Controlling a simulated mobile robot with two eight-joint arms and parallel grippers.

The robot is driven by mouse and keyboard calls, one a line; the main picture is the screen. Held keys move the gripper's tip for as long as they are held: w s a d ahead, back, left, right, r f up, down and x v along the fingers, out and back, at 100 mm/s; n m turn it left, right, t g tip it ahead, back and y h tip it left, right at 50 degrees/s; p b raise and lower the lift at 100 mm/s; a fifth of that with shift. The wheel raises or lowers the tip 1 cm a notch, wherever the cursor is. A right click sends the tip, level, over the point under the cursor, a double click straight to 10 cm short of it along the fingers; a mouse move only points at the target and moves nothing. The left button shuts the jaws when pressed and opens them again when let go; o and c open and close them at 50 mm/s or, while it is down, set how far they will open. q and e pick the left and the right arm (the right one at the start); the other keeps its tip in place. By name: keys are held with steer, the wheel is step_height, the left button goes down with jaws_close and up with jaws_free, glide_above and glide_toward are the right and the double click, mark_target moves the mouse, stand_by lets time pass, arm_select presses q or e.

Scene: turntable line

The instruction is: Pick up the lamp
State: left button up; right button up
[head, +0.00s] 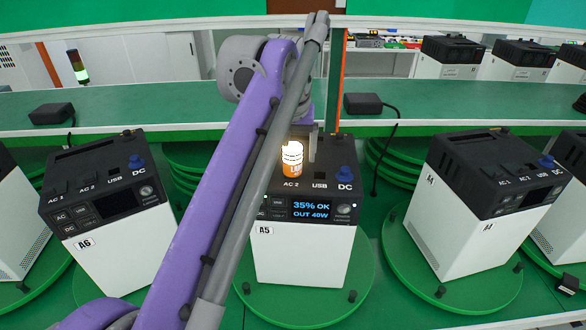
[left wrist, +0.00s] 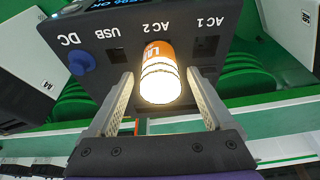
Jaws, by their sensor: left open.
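The lamp (head: 292,160) is a small orange cylinder with a glowing white top. It stands in the AC 2 socket on top of the power station labelled A5 (head: 300,252), whose screen reads "35% OK OUT 40W". In the left wrist view the lamp (left wrist: 161,75) sits between the two fingers of my left gripper (left wrist: 160,105), with a gap on each side. The left gripper is open and, in the head view, mostly hidden behind my purple left arm; a grey finger (head: 313,145) shows beside the lamp. My right gripper is not in view.
Power station A6 (head: 115,250) stands to the left and A4 (head: 460,235) to the right, each on a green turntable. A blue plug (head: 345,175) fills A5's DC socket, close right of the lamp. A black adapter (head: 365,103) with a cable lies on the green shelf behind.

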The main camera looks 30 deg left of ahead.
arm_select(q)
steer(key=shift+x, duration=0.95)
steer(key=shift+c, duration=0.2)
jaws_close()
